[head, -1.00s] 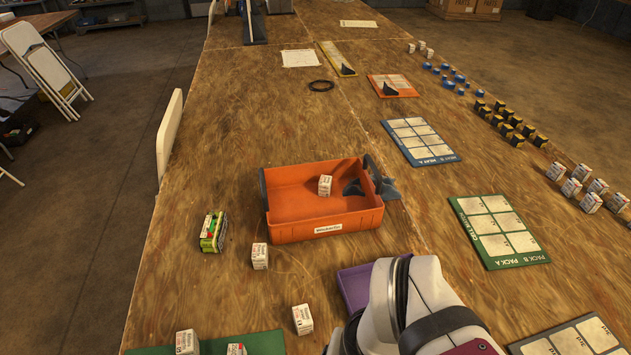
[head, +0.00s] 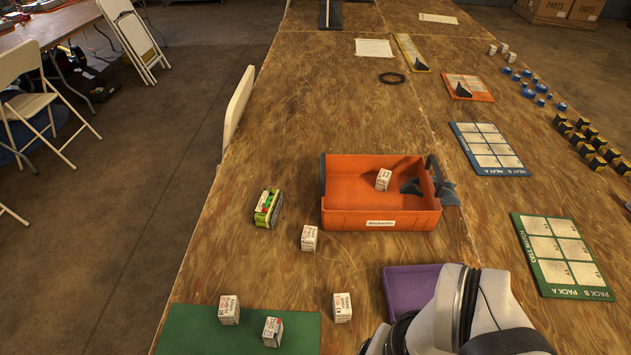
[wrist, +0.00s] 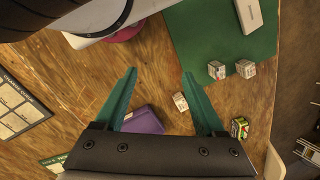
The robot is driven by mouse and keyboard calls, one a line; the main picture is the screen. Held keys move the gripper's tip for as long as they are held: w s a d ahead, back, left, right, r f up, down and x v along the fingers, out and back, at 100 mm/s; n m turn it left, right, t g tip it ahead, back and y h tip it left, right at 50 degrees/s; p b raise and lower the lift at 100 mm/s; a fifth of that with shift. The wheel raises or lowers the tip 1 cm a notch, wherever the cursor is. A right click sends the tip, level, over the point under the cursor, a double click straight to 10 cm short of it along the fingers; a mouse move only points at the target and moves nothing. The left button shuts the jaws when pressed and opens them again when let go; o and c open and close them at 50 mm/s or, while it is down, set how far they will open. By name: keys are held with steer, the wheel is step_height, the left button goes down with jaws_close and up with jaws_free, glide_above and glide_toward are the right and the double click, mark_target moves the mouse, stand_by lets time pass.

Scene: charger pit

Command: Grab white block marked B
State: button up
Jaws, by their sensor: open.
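Several small white blocks with printed labels are in the head view, their letters too small to read, so I cannot tell which is B. One block (head: 342,307) stands just right of the green mat (head: 185,330). Two more, a left one (head: 229,310) and a right one (head: 272,331), stand on the mat. Another block (head: 309,238) is on bare wood before the orange bin (head: 345,216), and one (head: 383,180) is inside it. In the wrist view my gripper (wrist: 159,72) is open and empty; a white block (wrist: 180,102) shows between its teal fingers, below them.
A purple tray (head: 405,290) lies beside my arm, partly hidden. A green pack (head: 267,207) is left of the bin. Black wedges are at the bin's right end. A green-framed board (head: 525,245) lies at right. Bare wood is free left of the bin.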

steer(key=shift+o, duration=0.2)
stand_by(0.3)
steer(key=shift+o, duration=0.5)
steer(key=n+t+h, duration=0.3)
steer(key=t+h, duration=0.1)
steer(key=t, duration=0.9)
glide_above(307, 242)
steer(key=s, duration=0.2)
step_height(307, 242, down, 13)
step_height(307, 242, down, 7)
steer(key=shift+a, duration=0.15)
steer(key=x, duration=0.4)
steer(key=shift+w+f, duration=0.1)
steer(key=shift+w, duration=0.25)
jaws_close()
